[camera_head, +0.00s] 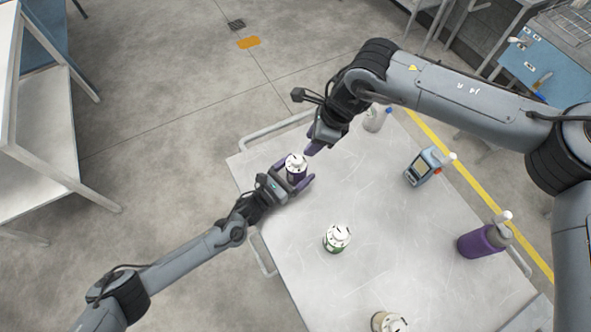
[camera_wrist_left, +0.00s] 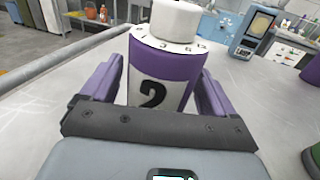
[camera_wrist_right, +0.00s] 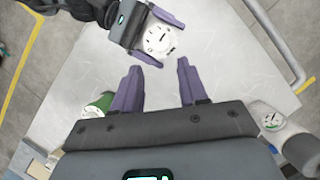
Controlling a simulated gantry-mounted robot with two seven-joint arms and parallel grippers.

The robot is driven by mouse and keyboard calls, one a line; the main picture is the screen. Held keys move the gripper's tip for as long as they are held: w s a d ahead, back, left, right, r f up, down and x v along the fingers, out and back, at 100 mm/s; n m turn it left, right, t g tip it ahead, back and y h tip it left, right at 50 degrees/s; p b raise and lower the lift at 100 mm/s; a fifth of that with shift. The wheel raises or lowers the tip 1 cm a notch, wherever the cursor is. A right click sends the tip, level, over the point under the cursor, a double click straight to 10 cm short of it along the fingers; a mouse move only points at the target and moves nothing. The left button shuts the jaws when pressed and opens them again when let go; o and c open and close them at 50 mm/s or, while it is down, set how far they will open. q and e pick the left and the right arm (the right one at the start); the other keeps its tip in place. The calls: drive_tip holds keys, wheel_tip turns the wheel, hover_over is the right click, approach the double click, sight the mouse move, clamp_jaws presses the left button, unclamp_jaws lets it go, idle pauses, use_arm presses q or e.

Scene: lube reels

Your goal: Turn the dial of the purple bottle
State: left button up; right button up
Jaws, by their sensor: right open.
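The purple bottle (camera_head: 296,174) stands at the left far part of the white table, with a white dial (camera_head: 296,160) on top. My right gripper (camera_head: 312,150) is open and empty. In the right wrist view, the dial (camera_wrist_right: 160,40) lies just beyond its fingertips (camera_wrist_right: 157,65), with its black pointer visible.
A green-banded bottle (camera_head: 337,238) and a beige bottle (camera_head: 387,322) stand nearer on the table. A grey-white bottle (camera_head: 377,118) is at the far edge.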

use_arm(q)
drive_tip(key=c, duration=1)
drive_tip(key=shift+c, duration=0.3)
use_arm(e)
drive_tip(key=o, duration=0.4)
drive_tip(key=shift+c, duration=0.2)
drive_tip(key=n+h, duration=0.4)
drive_tip(key=n, duration=3.2)
approach(296, 159)
drive_tip(key=shift+g, duration=0.3)
drive_tip(key=f, duration=0.9)
drive_tip(key=shift+w, duration=0.25)
